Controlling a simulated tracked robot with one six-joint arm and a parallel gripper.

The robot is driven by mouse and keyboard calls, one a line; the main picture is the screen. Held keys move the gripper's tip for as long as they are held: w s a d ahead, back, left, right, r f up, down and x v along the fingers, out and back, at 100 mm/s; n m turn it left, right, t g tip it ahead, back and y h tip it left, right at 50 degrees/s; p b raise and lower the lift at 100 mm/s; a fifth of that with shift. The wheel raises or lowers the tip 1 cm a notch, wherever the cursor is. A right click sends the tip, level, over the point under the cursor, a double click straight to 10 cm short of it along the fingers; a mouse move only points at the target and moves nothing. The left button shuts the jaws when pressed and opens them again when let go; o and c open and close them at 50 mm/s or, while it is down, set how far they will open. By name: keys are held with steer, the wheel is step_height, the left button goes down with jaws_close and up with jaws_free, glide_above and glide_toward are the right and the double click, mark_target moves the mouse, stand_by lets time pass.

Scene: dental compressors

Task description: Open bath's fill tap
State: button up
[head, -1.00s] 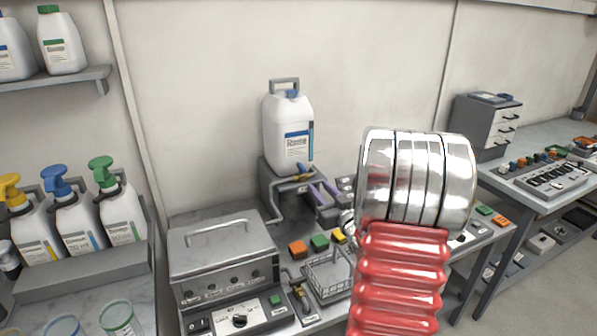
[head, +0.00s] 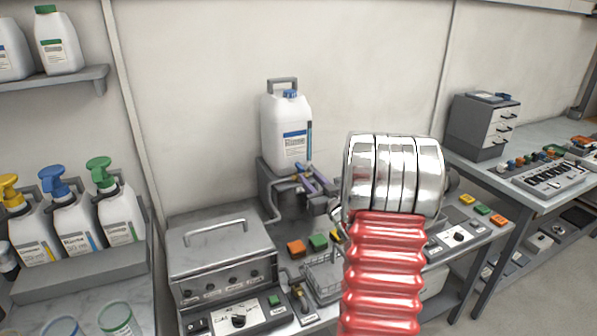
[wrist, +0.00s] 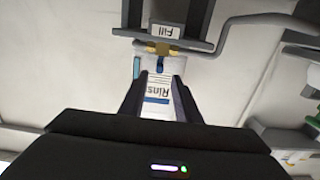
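The bath (head: 222,262) is a grey metal box with a lid and handle, at lower left in the head view. The white Rinse canister (head: 286,132) stands on a grey stand behind it. In the wrist view, which is upside down, the fill tap (wrist: 160,49) has a brass body and a blue lever (wrist: 159,65) by a "Fill" label. My gripper (wrist: 161,77) is open and empty, its two dark fingers on either side of the lever's line. I cannot tell whether they touch it. In the head view my gripper (head: 318,181) is beside the stand, partly hiding the tap.
A bent grey pipe (head: 272,202) runs from the stand to the bath. A wire basket (head: 323,277) and coloured blocks (head: 296,247) lie right of the bath. Pump bottles (head: 73,217) stand at left. The wall is close behind the canister.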

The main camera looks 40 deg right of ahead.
mark_target(303, 170)
steer(key=x, duration=0.7)
steer(key=shift+w+d+f, duration=0.1)
steer(key=shift+w+d, duration=0.05)
steer(key=shift+w, duration=0.15)
steer(key=shift+c, duration=0.2)
